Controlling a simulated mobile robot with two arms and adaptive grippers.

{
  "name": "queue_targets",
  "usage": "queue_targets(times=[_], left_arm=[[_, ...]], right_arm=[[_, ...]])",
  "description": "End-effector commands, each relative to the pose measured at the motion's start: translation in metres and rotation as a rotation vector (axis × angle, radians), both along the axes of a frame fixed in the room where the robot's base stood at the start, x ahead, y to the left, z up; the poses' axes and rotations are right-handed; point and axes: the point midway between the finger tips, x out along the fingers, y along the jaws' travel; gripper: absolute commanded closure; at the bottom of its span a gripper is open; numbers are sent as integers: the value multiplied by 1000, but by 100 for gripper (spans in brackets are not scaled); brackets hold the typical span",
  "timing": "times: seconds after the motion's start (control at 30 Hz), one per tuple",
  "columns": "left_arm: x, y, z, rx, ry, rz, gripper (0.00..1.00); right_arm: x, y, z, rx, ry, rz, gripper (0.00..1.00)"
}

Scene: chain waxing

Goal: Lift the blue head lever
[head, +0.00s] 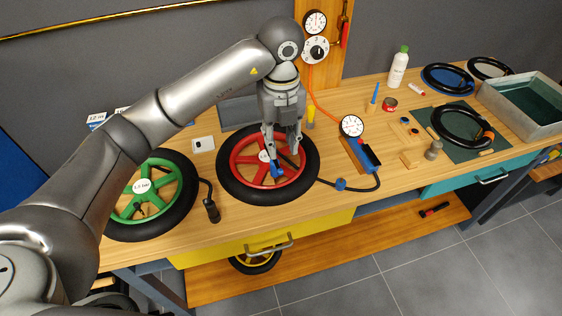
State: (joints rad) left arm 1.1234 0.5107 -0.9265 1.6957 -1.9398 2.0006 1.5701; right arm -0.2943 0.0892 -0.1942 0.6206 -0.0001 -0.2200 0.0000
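A small blue part (277,169), which looks like the head lever, sits over the red wheel (238,180) near its hub, beside dark fittings. My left gripper (281,157) points down over the red wheel, with its fingertips right at this blue part. Its two fingers stand apart. I cannot tell whether a fingertip touches the lever, and the fingers hide part of the head. A black hose runs from the wheel to the right, past a blue piece (341,184), and loops up to the gauge unit (352,126). My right gripper is not in view.
A green wheel (163,203) lies to the left, with a black-ended hose (212,211) beside it. A blue-and-black handle (371,156) and wooden blocks are to the right. A white bottle (398,68) and a grey tank (520,132) stand farther right. The front bench strip is mostly clear.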

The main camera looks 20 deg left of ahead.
Motion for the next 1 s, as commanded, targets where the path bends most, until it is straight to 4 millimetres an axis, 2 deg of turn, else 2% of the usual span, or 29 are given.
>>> queue_targets(times=[0.07, 0.17, 0.3, 0.43, 0.57, 0.83, 1.0], left_arm=[[-1, 1, -14, 1, 6, 2, 70], [-1, 1, -33, 1, 6, 1, 70], [-1, 1, -58, 1, 4, 1, 70], [0, 1, -73, 0, 2, 0, 70], [0, 1, -81, 0, 1, 0, 70], [0, 1, -83, 0, 0, -1, 70], [0, 1, -83, 0, 0, -1, 92]], right_arm=[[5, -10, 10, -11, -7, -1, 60], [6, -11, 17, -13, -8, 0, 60], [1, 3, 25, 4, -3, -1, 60], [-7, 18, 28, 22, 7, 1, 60], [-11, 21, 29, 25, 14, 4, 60], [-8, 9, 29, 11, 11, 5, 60], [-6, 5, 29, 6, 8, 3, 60]])
